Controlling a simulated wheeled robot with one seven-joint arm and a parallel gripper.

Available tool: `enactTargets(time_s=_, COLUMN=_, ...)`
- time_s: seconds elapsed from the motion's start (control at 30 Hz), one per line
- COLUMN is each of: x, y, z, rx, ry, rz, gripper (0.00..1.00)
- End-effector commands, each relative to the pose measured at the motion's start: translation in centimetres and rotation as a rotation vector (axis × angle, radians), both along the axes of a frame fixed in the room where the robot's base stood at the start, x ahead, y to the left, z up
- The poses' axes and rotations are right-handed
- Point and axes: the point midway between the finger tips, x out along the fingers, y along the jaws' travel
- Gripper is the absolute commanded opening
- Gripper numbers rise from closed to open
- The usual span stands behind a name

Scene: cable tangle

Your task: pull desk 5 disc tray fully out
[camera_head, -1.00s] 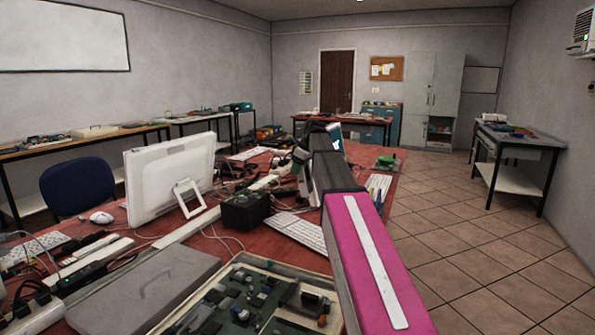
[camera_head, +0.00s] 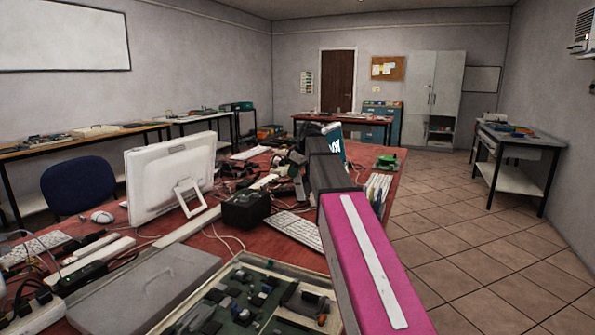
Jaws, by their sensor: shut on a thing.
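My own arm, pink with a white stripe and dark segments beyond, reaches forward over the right part of the red desk (camera_head: 236,232). My gripper is hidden behind this arm, so its fingers and anything between them cannot be seen. I cannot make out a disc tray. A teal thing with white lettering (camera_head: 336,141) shows just past the arm's far end; I cannot tell what it is.
A white monitor (camera_head: 168,168), a black box (camera_head: 245,209), a keyboard (camera_head: 297,229), tangled cables and an open case with a green circuit board (camera_head: 250,298) crowd the desk. A grey panel (camera_head: 145,292) lies at front left. Tiled floor (camera_head: 450,225) is clear on the right.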

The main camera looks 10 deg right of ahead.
Motion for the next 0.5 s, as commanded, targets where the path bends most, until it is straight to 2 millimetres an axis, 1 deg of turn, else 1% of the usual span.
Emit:
enactTargets(time_s=0.03, x=-1.37, y=0.69, z=-0.05, rx=0.0, ry=-0.001, rz=0.002, gripper=0.0)
enactTargets(time_s=0.1, x=-2.11, y=1.25, z=0.0, rx=0.0, ry=-0.001, rz=0.002, gripper=0.0)
enactTargets(time_s=0.4, x=-2.08, y=1.37, z=0.07, rx=0.0, ry=0.0, rz=0.0, gripper=0.0)
enactTargets(time_s=0.43, x=-2.08, y=1.37, z=0.07, rx=0.0, ry=0.0, rz=0.0, gripper=0.19)
enactTargets(time_s=0.5, x=-2.07, y=1.37, z=0.06, rx=0.0, ry=0.0, rz=0.0, gripper=0.38)
